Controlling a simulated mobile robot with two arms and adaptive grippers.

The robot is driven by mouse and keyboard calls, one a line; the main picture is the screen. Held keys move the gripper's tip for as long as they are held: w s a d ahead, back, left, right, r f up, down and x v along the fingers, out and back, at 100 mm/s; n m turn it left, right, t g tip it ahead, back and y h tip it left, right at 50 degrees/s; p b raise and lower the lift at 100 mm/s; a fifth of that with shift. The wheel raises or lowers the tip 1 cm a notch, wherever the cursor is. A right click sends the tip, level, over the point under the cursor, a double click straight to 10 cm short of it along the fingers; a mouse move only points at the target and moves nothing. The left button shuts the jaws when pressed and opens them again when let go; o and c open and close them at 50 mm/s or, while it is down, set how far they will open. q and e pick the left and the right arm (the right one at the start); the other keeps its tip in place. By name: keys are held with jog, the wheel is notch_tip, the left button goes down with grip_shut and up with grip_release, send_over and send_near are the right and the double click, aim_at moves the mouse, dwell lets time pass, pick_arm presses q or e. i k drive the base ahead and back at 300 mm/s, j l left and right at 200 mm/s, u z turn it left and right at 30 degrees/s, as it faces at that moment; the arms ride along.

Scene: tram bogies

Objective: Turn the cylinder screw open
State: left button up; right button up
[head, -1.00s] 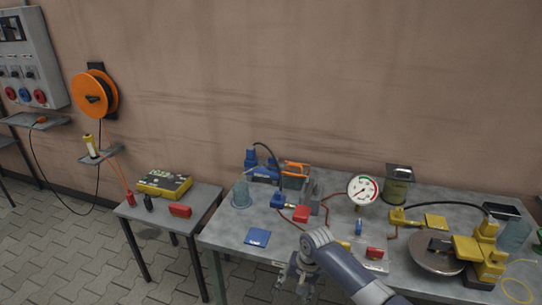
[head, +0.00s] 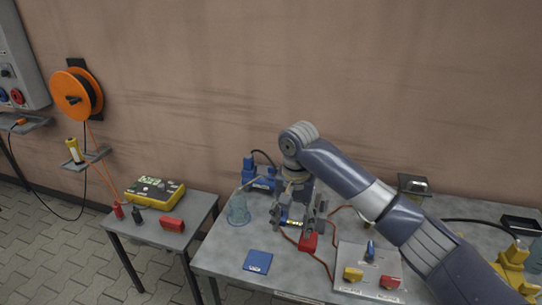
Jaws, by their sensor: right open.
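My right gripper (head: 293,222) points down over the bench, with its fingers spread apart. It is around or just above a small blue fitting, which it mostly hides. A red block (head: 308,241) on a red hose lies at its right finger. No screw can be made out clearly; the cylinder screw may be behind my gripper. A blue unit (head: 260,178) with a black hose stands behind it to the left. I cannot tell whether the fingers touch anything. My left gripper is not in view.
A clear beaker (head: 238,210) stands left of my gripper. A blue pad (head: 257,261) lies at the front of the bench (head: 218,258). A panel (head: 367,271) with blue, yellow and red knobs is at right. My right arm covers the bench's right part.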

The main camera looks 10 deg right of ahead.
aim_at(271, 171)
jog(key=i, duration=1.35)
